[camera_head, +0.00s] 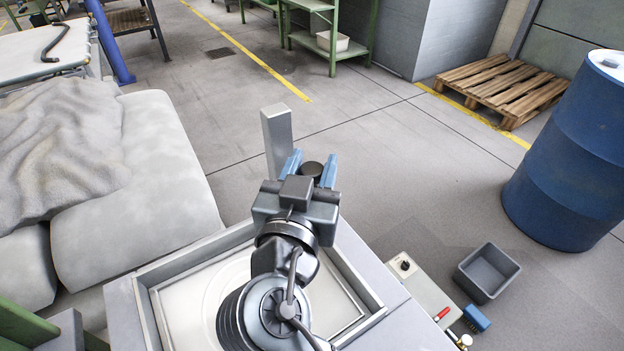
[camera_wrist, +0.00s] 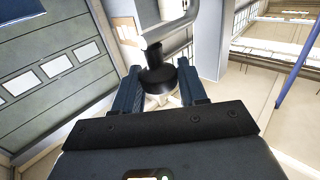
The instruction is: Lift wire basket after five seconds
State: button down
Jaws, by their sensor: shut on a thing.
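My gripper (camera_head: 309,167) is raised above a grey box-like unit (camera_head: 137,312) in the head view. Its blue fingers are closed around a black round knob (camera_head: 312,170). In the wrist view, the black knob (camera_wrist: 160,76) sits between the two fingers, with a grey bent bar (camera_wrist: 172,30) joined at its top. A grey upright post (camera_head: 277,145) stands right beside the gripper. No wire basket can be made out in either view; my arm covers much of the unit's pale recessed top (camera_head: 185,310).
A pale padded surface with a grey cloth (camera_head: 65,140) lies to the left. A control panel (camera_head: 425,290) with a red handle and a small grey bin (camera_head: 486,272) are at the lower right. A blue drum (camera_head: 575,150) and wooden pallet (camera_head: 500,85) stand right. The middle floor is clear.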

notch_tip(320, 180, up, 7)
jog(key=shift+r+p, duration=0.1)
jog(key=shift+p, duration=0.55)
jog(key=c, duration=0.8)
grip_release()
jog(key=shift+o, duration=0.3)
jog(key=shift+s+f, duration=0.2)
jog(key=shift+s, duration=0.05)
jog(key=s+a+b, duration=0.1)
jog(key=s, duration=0.6)
jog(key=shift+a+b, duration=0.25)
jog(key=shift+b, duration=0.05)
jog(key=shift+s, duration=0.1)
